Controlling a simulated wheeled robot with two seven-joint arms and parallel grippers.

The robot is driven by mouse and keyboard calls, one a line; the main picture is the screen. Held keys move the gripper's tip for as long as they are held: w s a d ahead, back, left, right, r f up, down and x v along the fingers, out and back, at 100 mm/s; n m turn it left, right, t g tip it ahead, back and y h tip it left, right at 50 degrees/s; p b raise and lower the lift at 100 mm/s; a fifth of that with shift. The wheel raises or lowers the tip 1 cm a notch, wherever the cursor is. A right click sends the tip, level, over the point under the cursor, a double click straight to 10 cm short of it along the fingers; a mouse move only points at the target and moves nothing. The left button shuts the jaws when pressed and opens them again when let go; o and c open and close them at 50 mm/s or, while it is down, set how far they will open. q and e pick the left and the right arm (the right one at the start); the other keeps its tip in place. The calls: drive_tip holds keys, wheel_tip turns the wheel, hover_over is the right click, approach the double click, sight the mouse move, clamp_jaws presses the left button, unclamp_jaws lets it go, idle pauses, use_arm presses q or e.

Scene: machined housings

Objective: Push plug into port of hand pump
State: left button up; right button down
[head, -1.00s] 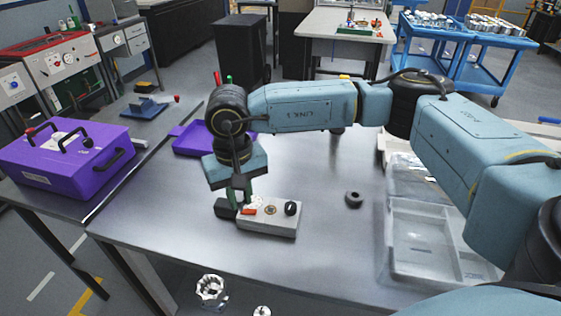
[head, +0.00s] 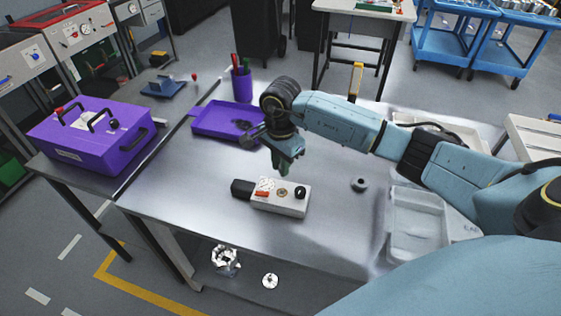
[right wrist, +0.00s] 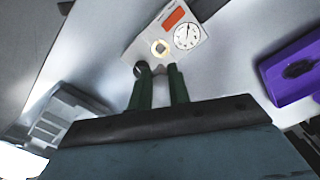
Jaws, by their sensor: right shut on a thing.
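The hand pump (head: 277,207) lies on the steel table, a pale block with a dark end at left, a red label, a gauge, a brass-rimmed port (head: 282,191) and a black knob (head: 300,192). The pump (right wrist: 144,41) and port (right wrist: 160,47) also show in the right wrist view. My right gripper (head: 283,172), with green fingers, is above the pump's back edge. In the right wrist view its fingertips (right wrist: 160,70) are close together, shut on a small greyish thing, likely the plug, mostly hidden. It appears apart from the port. My left gripper is not in view.
A black ring (head: 358,184) lies right of the pump. A clear tray (head: 415,222) stands at the table's right. A purple tray (head: 205,122) and pen cup (head: 241,86) are behind. A purple case (head: 85,150) is at left. The table front is clear.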

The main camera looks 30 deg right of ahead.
drive_tip(key=shift+f+b, duration=0.15)
drive_tip(key=shift+b, duration=0.15)
drive_tip(key=shift+f+b, duration=1.1)
drive_tip(key=shift+f, duration=0.15)
drive_tip(key=shift+f+b, duration=2.35)
drive_tip(key=shift+f, duration=0.4)
drive_tip(key=shift+f+b, duration=0.4)
drive_tip(key=c, duration=1.2)
unclamp_jaws()
drive_tip(key=shift+c, duration=0.2)
drive_tip(key=shift+r, duration=0.1)
wheel_tip(320, 180, up, 13)
drive_tip(key=shift+r, duration=0.15)
